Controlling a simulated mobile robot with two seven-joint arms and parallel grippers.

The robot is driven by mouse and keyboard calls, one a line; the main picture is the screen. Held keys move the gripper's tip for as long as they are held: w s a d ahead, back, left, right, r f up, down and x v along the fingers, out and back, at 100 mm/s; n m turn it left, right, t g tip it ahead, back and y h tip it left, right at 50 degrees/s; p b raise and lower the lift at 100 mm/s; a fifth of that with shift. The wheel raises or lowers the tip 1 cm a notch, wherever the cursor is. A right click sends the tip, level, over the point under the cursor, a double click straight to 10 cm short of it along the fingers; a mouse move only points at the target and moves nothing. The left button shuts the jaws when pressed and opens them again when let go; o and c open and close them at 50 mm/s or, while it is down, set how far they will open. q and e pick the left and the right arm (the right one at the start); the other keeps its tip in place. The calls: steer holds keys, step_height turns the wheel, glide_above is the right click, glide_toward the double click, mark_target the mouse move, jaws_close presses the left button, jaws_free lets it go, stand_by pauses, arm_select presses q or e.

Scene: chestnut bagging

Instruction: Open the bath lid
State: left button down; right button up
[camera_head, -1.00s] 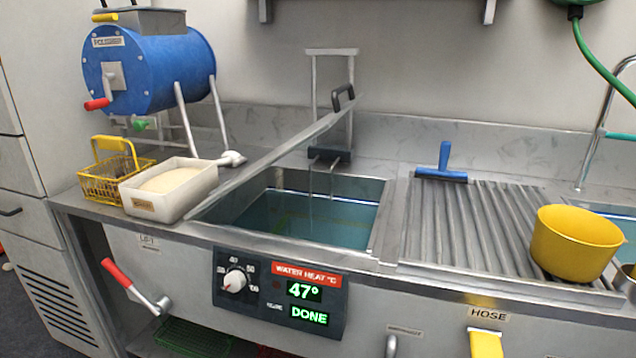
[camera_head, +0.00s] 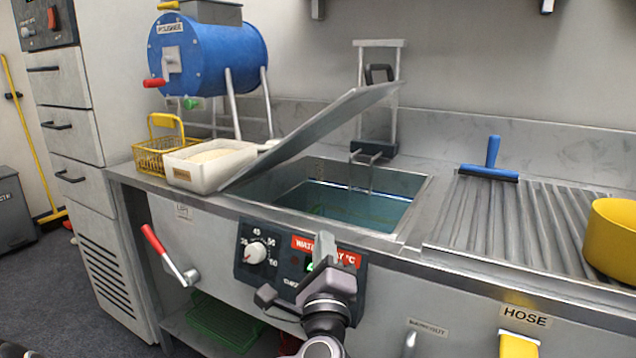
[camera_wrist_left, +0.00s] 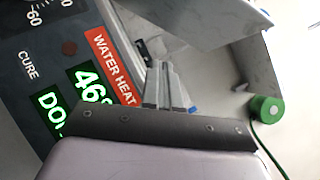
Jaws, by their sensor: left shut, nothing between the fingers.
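The bath lid (camera_head: 312,133) is a grey metal plate, raised and tilted over the left side of the bath (camera_head: 360,207). Its free edge is up at the right, with a black handle (camera_head: 380,73) near the top. The bath is partly uncovered and shows blue-green water. My left gripper (camera_head: 325,250) is in front of the bath's front panel, below the rim and well apart from the lid and handle. Its fingers are shut and empty; they also show in the left wrist view (camera_wrist_left: 166,88), over the heater panel. My right gripper is not in view.
The heater panel (camera_head: 257,254) is partly hidden behind my left gripper. A white tub (camera_head: 205,178) and a yellow basket (camera_head: 158,157) stand left of the lid.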

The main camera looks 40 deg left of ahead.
arm_select(q)
step_height(320, 180, up, 6)
steer(key=r+m+t+y, duration=0.1)
steer(key=m+t+y, duration=0.1)
steer(key=y, duration=0.1)
steer(key=p, duration=0.1)
glide_toward(314, 124)
steer(key=x, duration=0.5)
steer(key=shift+w, duration=0.35)
steer(key=shift+a+r, duration=0.2)
steer(key=shift+r, duration=0.05)
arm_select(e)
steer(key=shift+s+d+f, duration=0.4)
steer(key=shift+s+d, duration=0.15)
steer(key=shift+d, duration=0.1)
arm_select(q)
steer(key=shift+r+p, duration=0.1)
steer(key=shift+p, duration=0.2)
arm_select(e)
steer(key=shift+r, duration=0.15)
